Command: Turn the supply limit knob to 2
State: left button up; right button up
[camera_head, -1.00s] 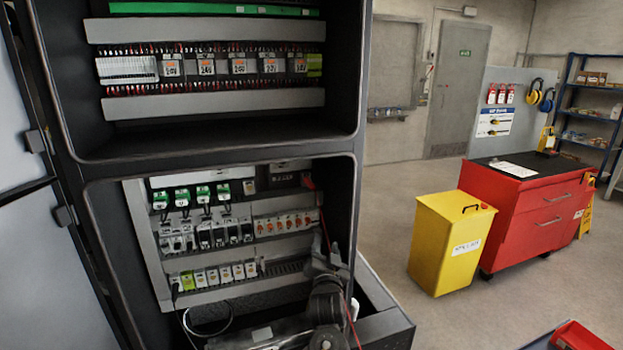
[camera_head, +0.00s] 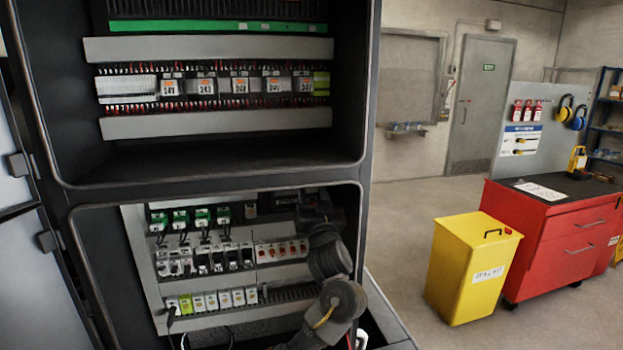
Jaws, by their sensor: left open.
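The supply limit knob cannot be made out; no dial or number is readable at this size. The lower cabinet bay holds a grey panel (camera_head: 143,262) with rows of green, white and orange-marked devices. My left arm rises from the bottom of the bay. My left gripper (camera_head: 312,205) is dark and small, at the upper right of the panel, in front of the right end of the top device row. It is open, and nothing shows between its fingers. Whether it touches anything there cannot be told. The arm hides the panel's right end. My right gripper is not in view.
The bay's dark frame (camera_head: 357,225) stands close to the right of my arm. The upper bay holds a row of 24V modules (camera_head: 240,86).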

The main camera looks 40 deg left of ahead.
pick_arm(q)
jog(key=p+x, duration=0.1)
jog(key=x, duration=0.4)
jog(key=shift+r, duration=0.1)
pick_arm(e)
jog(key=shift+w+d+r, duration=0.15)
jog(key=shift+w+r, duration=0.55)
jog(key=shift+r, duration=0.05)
